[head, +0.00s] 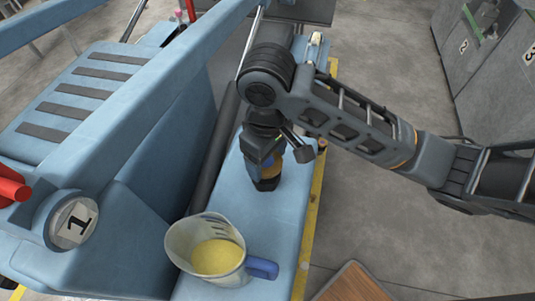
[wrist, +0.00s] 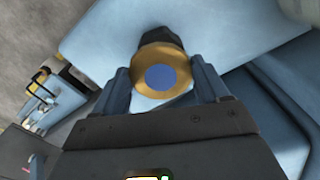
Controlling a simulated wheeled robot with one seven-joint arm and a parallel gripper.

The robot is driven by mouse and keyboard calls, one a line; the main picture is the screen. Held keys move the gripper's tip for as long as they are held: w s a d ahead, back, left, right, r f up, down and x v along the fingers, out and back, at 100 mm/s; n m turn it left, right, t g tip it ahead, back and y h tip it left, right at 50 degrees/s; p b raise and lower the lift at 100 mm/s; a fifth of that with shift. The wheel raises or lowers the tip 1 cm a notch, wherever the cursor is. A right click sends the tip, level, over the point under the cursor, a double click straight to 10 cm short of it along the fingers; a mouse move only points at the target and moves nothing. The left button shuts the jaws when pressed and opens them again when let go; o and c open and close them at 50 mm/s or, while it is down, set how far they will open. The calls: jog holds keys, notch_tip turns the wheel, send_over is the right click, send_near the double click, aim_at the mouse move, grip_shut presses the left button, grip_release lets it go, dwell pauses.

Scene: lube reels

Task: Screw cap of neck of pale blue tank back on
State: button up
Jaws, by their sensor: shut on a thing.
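The pale blue tank (head: 232,200) has a flat top along its right side. A dark neck (head: 266,184) stands on it, partly hidden by my gripper (head: 268,160). My gripper points down over the neck. In the wrist view its fingers (wrist: 161,78) are shut on a round gold cap (wrist: 141,80) with a blue centre, one finger on each side. The dark neck (wrist: 168,38) shows just beyond the cap. The cap appears at the top of the neck; I cannot tell whether it is seated or how far its thread is engaged.
A clear jug (head: 180,241) of yellow liquid with a blue handle stands on the tank top, in front of the neck. A pale blue beam and a round fitting marked 1 (head: 72,222) are at the left. Grey cabinets (head: 481,55) stand at the upper right.

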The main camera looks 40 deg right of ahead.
jog(key=m, duration=0.5)
jog(key=shift+a, duration=0.1)
dwell(0.3)
jog(key=shift+m, duration=0.5)
jog(key=m, duration=0.4)
jog(key=shift+a+m, duration=0.1)
jog(key=shift+m, duration=0.3)
jog(key=shift+m, duration=1)
jog(key=o, duration=1.1)
